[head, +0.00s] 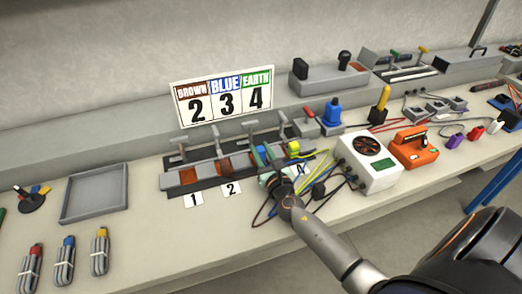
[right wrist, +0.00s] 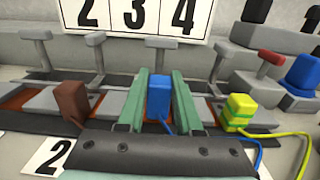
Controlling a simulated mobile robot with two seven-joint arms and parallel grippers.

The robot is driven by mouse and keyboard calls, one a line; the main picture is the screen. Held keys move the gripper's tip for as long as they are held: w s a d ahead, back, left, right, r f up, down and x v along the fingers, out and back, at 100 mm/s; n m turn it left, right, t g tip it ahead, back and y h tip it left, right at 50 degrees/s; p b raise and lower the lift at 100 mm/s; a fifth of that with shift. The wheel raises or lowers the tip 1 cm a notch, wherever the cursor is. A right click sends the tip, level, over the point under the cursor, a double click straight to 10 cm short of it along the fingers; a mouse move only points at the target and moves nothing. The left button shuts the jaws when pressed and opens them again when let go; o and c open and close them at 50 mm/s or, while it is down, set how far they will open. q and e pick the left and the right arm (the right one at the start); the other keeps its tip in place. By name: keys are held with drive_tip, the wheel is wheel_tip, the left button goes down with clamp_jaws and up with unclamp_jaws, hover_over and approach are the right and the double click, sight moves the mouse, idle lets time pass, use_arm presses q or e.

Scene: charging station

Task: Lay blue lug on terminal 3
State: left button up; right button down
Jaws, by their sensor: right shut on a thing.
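The blue lug (right wrist: 159,97), a small blue block with a blue wire, is between the two green fingers of my right gripper (right wrist: 159,80). The gripper is shut on it. The lug is over the terminal row (right wrist: 30,98), in the bay between the brown lug (right wrist: 76,103) and the yellow-green lug (right wrist: 238,108). Whether it touches the terminal is hidden by the fingers. In the head view my right gripper (head: 266,160) reaches the row from the front, between cards 2 and 4; card 3 is hidden. My left gripper is not in view.
A sign (head: 227,96) behind the row reads brown 2, blue 3, earth 4. Raised levers stand behind the bays. Loose wires, a white box with a fan (head: 370,162) and an orange device (head: 414,147) are on the right. A grey tray (head: 95,213) stands on the left.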

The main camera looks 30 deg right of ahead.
drive_tip(key=shift+f+b, duration=0.7)
drive_tip(key=shift+f, duration=0.1)
drive_tip(key=c, duration=0.5)
unclamp_jaws()
drive_tip(key=shift+s, duration=0.1)
drive_tip(key=v, duration=1.2)
drive_tip(key=shift+s+b, duration=0.2)
drive_tip(key=shift+b, duration=0.15)
